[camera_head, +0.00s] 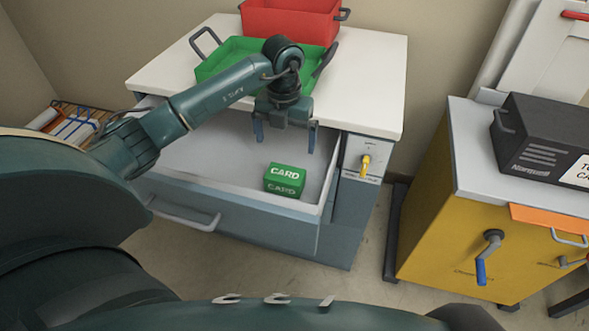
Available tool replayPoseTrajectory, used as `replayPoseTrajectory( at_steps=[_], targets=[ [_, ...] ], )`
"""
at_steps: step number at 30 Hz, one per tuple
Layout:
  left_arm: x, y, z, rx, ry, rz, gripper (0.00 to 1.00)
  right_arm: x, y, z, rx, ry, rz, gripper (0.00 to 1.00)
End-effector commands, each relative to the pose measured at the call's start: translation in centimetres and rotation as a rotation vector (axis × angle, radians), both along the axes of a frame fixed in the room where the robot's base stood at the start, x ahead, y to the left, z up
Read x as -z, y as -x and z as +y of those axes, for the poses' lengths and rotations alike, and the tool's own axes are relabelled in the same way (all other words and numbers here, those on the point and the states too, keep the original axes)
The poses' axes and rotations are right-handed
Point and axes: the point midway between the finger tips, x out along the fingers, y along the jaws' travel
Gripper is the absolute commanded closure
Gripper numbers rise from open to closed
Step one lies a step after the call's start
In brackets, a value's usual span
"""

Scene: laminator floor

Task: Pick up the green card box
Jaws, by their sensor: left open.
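The green card box (285,180), marked "CARD" in white, sits inside the open drawer (215,172), towards its right end. My left gripper (285,138) is above the drawer, pointing down with its two blue fingers spread wide. It is empty and sits above and behind the box in the picture, apart from it. My right gripper is not in view.
A green tray (222,66) and a red bin (290,20) stand on the white cabinet top (372,85). A yellow key or knob (365,163) is right of the drawer. A yellow cabinet (432,225) holding a black box (545,135) stands at right.

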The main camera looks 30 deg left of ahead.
Motion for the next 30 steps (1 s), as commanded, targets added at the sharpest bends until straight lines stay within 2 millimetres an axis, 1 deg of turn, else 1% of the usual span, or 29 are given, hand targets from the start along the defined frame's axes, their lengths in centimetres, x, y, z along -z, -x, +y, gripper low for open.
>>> replayPoseTrajectory(
  at_steps=[6,9,12,17,25,27,30],
  targets=[
    [4.2,0.2,-0.1,0.0,0.003,0.008,0.0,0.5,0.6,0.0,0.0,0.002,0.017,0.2],
    [5.9,0.1,-0.1,0.0,0.003,0.005,0.0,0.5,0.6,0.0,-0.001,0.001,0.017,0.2],
    [6.9,0.1,0.0,0.001,0.002,0.003,0.0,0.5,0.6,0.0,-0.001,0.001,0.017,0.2],
    [7.9,0.1,-0.1,0.0,0.003,0.004,0.0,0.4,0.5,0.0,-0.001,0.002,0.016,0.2],
    [11.8,0.1,0.1,0.001,0.003,0.004,0.0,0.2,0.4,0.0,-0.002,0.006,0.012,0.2],
    [12.4,0.1,0.1,0.0,0.002,0.004,0.0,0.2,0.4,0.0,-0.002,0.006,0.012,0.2],
    [12.7,0.0,0.1,0.001,0.002,0.001,0.0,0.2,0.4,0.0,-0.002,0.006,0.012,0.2]
  ],
)
